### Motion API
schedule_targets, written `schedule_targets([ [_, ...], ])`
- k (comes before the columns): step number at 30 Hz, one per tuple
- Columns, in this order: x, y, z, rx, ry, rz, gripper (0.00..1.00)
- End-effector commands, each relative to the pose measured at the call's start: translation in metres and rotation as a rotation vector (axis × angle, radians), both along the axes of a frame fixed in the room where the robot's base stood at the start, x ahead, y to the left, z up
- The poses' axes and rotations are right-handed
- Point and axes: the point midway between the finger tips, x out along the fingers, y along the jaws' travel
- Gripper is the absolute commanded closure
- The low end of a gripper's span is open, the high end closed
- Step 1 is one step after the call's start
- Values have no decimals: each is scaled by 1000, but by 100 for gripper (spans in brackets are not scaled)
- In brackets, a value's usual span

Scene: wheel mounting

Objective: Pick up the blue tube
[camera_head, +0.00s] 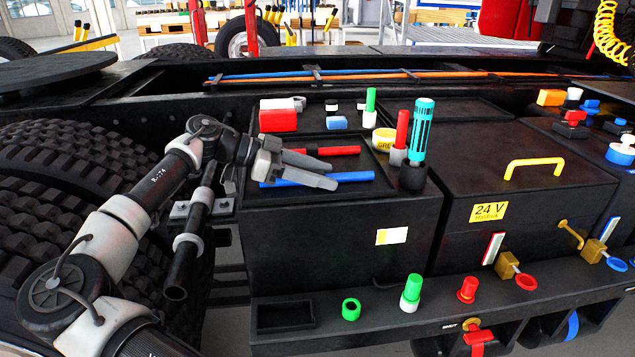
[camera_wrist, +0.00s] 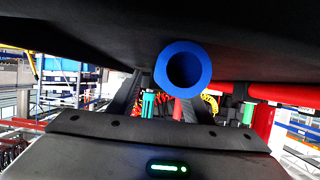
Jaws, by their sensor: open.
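The blue tube (camera_head: 350,176) lies on the recessed top of the black box, with its right part showing past my gripper and a short piece showing left of it. My gripper (camera_head: 333,175) is open, with both grey fingers over the box top, one crossing in front of the tube. Whether the fingers touch the tube I cannot tell. In the wrist view the tube's round hollow end (camera_wrist: 183,68) faces the camera, above and partly in front of the right finger. No tube is held.
A red tube (camera_head: 340,151) lies just behind, parallel to the blue one. An upright teal tool (camera_head: 421,130) and upright red tube (camera_head: 402,130) rise at the right.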

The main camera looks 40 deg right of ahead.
Motion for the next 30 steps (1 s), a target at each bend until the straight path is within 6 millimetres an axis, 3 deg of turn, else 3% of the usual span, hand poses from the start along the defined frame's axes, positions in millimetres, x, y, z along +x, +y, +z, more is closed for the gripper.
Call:
schedule_targets([
  [5,0,0,0,0,0,0,55],
  [13,0,0,0,0,0,0,100],
  [22,0,0,7,1,-1,0,100],
  [30,0,0,58,2,-2,0,100],
])
